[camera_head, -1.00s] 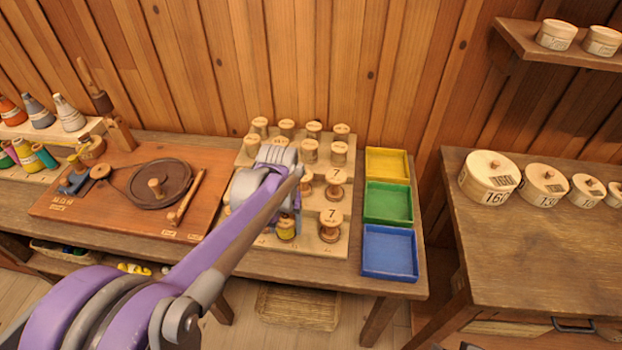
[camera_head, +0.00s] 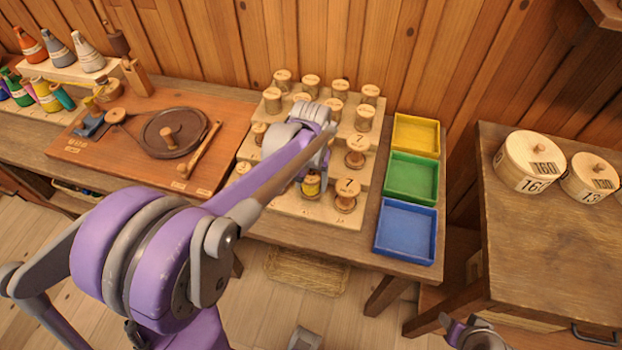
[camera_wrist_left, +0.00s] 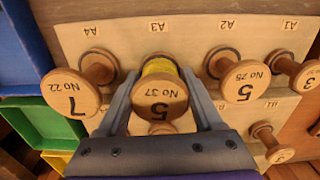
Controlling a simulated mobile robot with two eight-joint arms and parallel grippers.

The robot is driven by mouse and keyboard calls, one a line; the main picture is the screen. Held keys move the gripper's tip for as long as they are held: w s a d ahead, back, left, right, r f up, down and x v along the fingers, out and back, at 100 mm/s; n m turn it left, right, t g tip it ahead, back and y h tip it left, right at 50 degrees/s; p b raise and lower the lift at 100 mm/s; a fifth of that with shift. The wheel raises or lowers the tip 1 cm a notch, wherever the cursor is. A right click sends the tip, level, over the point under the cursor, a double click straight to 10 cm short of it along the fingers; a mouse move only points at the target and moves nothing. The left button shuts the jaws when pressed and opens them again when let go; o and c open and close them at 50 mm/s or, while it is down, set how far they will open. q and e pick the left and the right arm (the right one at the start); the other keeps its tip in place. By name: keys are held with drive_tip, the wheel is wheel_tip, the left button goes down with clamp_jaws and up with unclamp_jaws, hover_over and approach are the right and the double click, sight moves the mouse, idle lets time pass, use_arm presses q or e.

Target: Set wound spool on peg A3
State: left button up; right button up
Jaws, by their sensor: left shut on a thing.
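The wound spool (camera_wrist_left: 160,95), with yellow thread and a wooden end marked 5 and No 37, is between the fingers of my left gripper (camera_wrist_left: 160,105) in the left wrist view. It is in line with the A3 label (camera_wrist_left: 157,27) on the pale peg board (camera_head: 288,205). Its far end and peg A3 are hidden, so I cannot tell whether it is fully seated. In the head view the yellow spool (camera_head: 312,184) shows below my left gripper (camera_head: 315,168) at the board's front row. A purple and grey part of mine, possibly my right gripper (camera_head: 475,333), shows at the bottom right.
A spool marked 7 (camera_wrist_left: 70,92) stands at A4 and another marked 5 (camera_wrist_left: 240,82) at A2, both close beside the fingers. Yellow (camera_head: 416,136), green (camera_head: 411,178) and blue (camera_head: 405,231) trays lie right of the board. A winding board (camera_head: 100,160) lies left.

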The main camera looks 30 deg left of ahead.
use_arm(q)
drive_tip(key=shift+f, duration=0.35)
drive_tip(key=shift+f+b, duration=0.25)
drive_tip(key=shift+b, duration=0.05)
drive_tip(key=shift+f+b, duration=0.45)
drive_tip(key=shift+f, duration=0.2)
idle(1.2)
drive_tip(key=o, duration=1.1)
drive_tip(key=shift+r, duration=0.1)
